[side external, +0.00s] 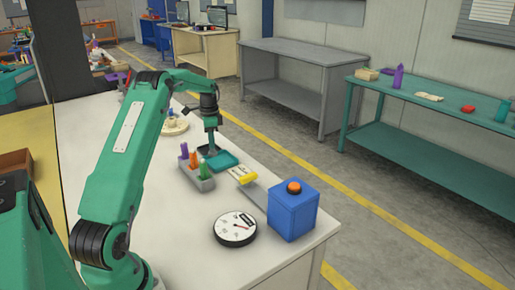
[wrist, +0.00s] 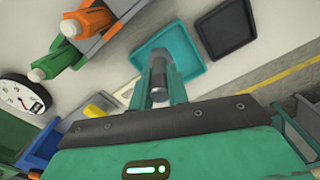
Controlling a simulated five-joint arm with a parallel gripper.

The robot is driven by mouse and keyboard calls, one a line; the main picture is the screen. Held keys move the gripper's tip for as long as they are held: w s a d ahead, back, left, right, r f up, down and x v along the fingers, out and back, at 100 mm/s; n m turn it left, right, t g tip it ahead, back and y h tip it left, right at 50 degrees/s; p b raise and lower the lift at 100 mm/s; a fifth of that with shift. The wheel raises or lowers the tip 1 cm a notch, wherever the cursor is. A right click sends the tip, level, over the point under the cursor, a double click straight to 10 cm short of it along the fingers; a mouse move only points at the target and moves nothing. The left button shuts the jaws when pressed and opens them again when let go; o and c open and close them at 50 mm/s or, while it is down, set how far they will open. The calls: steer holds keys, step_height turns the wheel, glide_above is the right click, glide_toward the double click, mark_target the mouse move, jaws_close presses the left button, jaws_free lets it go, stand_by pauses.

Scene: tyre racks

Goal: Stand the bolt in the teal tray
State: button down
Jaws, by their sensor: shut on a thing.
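The teal tray (side external: 228,161) is a shallow square tray on the white bench, and it shows beyond my fingers in the wrist view (wrist: 195,68). My gripper (side external: 211,148) points down over the tray's left side in the side view. In the wrist view my gripper (wrist: 160,65) is shut on the bolt (wrist: 160,92), a grey metal piece seen nearly end-on between the two teal fingers. The fingers hide most of the bolt. I cannot tell whether its lower end touches the tray floor.
A dark tray (wrist: 227,27) lies right beside the teal tray. A grey holder (side external: 200,181) with coloured markers stands close in front. A yellow-handled tool (side external: 244,175), a blue box (side external: 292,215) with an orange button and a round dial (side external: 235,229) are nearer the camera.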

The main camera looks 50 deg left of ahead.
mark_target(213, 152)
steer(key=shift+f, duration=1.95)
steer(key=shift+f, duration=0.1)
steer(key=c, duration=1.4)
jaws_free()
steer(key=shift+o, duration=0.2)
step_height(213, 152, up, 12)
steer(key=shift+r, duration=0.1)
